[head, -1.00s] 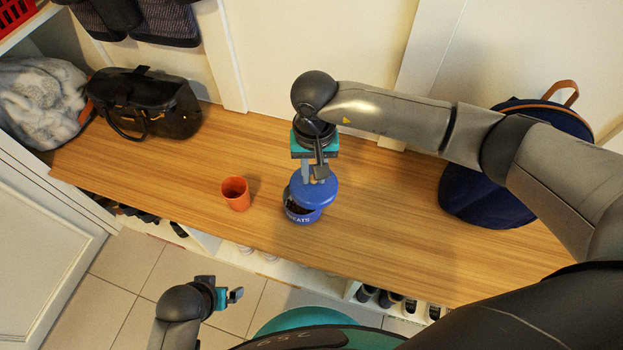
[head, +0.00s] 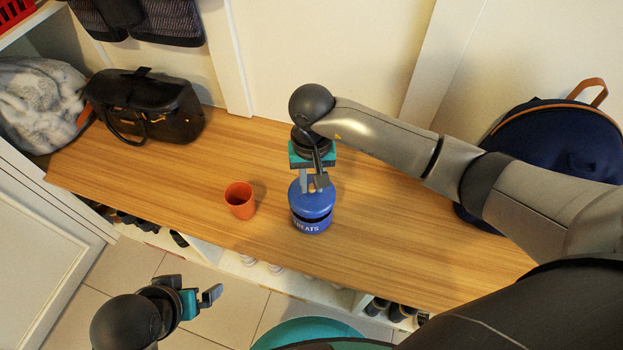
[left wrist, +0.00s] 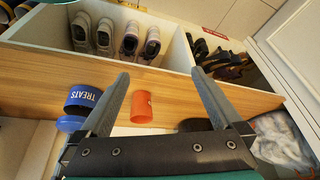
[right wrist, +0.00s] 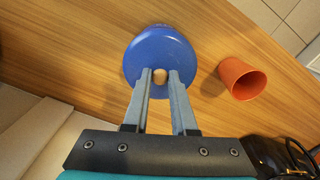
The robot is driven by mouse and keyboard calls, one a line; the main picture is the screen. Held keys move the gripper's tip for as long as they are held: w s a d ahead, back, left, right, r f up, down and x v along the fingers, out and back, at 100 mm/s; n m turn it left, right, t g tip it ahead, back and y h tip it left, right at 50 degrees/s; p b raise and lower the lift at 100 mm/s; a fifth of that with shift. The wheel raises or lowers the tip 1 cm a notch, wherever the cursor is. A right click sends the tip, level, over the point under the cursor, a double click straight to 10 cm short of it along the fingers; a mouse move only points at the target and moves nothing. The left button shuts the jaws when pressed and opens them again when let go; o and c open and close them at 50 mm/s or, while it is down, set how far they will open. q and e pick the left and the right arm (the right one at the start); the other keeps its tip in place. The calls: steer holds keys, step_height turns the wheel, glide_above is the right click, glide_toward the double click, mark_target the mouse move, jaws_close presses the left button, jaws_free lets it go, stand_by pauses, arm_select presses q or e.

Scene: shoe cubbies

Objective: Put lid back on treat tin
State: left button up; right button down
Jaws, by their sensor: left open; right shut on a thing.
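The blue treat tin (head: 312,228), lettered TREATS, stands on the wooden bench top. Its blue lid (head: 318,207) is directly over it, with a dark gap showing between them at the front. My right gripper (head: 314,186) is shut on the lid's small knob, which shows between the fingers in the right wrist view (right wrist: 160,76). In the left wrist view, the tin (left wrist: 82,97) and lid (left wrist: 71,124) are close together with a dark strip between. My left gripper (head: 192,290) is open and empty, in front of the bench.
An orange cup (head: 240,203) stands left of the tin, a short way apart. A black handbag (head: 150,105) and a grey fuzzy item (head: 40,105) are at the left end. A navy backpack (head: 555,150) is at the right. Shoes (left wrist: 117,38) fill cubbies below the bench.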

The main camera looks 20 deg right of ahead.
steer(key=shift+f+b, duration=0.35)
steer(key=shift+f, duration=0.6)
steer(key=shift+f+b, duration=0.5)
steer(key=shift+b, duration=0.15)
arm_select(q)
steer(key=shift+w+d+r+m+t+h+b, duration=0.15)
steer(key=shift+w+d+r+t+h, duration=0.15)
steer(key=shift+w+d+t, duration=0.35)
steer(key=shift+w+d+r+m+t+h+b, duration=0.15)
steer(key=shift+w+d+r+t+h, duration=0.15)
steer(key=shift+w+d+t, duration=0.3)
steer(key=shift+w+d+r+t+h+b, duration=0.15)
steer(key=shift+w+d+r+t+h, duration=0.15)
steer(key=shift+w+d+t, duration=0.3)
arm_select(e)
steer(key=shift+f, duration=0.5)
arm_select(q)
steer(key=shift+d, duration=0.15)
steer(key=shift+f+b, duration=0.5)
steer(key=shift+b, duration=0.05)
arm_select(e)
steer(key=shift+f, duration=0.15)
steer(key=shift+c, duration=0.8)
jaws_free()
